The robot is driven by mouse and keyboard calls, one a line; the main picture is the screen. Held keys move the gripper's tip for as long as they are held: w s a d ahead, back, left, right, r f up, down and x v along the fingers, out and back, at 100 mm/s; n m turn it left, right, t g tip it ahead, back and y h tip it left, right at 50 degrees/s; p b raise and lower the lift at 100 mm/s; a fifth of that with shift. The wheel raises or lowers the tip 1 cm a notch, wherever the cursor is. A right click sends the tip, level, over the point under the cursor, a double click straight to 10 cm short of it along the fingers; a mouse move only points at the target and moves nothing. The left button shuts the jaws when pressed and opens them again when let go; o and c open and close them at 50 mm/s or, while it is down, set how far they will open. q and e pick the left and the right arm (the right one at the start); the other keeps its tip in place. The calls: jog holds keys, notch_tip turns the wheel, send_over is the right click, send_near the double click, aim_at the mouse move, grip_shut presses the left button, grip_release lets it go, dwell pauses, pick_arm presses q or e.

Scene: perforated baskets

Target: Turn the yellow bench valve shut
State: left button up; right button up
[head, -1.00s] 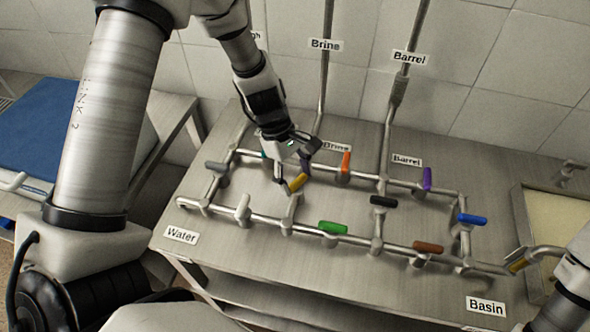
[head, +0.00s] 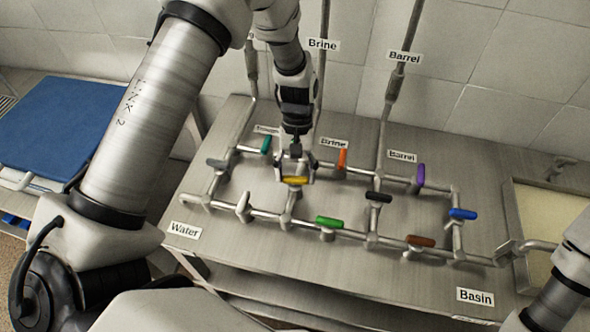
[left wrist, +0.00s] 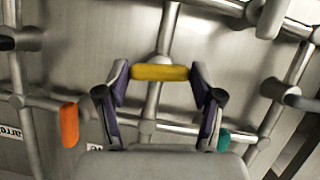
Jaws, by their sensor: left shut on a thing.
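The yellow bench valve's handle (head: 296,181) sits on a short cross pipe in the left part of the pipe grid. It lies level in the head view, crosswise to its pipe. My left gripper (head: 295,174) reaches down from above and is shut on this handle. In the left wrist view the yellow handle (left wrist: 160,73) spans the space between the two fingers, one at each end. The valve body under it is partly hidden. My right gripper is out of view; only part of my right arm shows at the lower right.
Around it are green (head: 329,222), orange (head: 342,159), teal (head: 266,145), white (head: 243,206) and black (head: 379,197) handles on the same pipes. A basin (head: 530,215) is at the right and a blue-topped surface (head: 60,120) at the left. The bench front is clear.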

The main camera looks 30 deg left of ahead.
pick_arm(q)
jog(key=shift+m+y, duration=0.3)
jog(key=shift+m, duration=0.6)
jog(key=o, duration=1.1)
jog(key=shift+o, duration=0.2)
jog(key=v, duration=1.2)
jog(key=shift+d, duration=0.1)
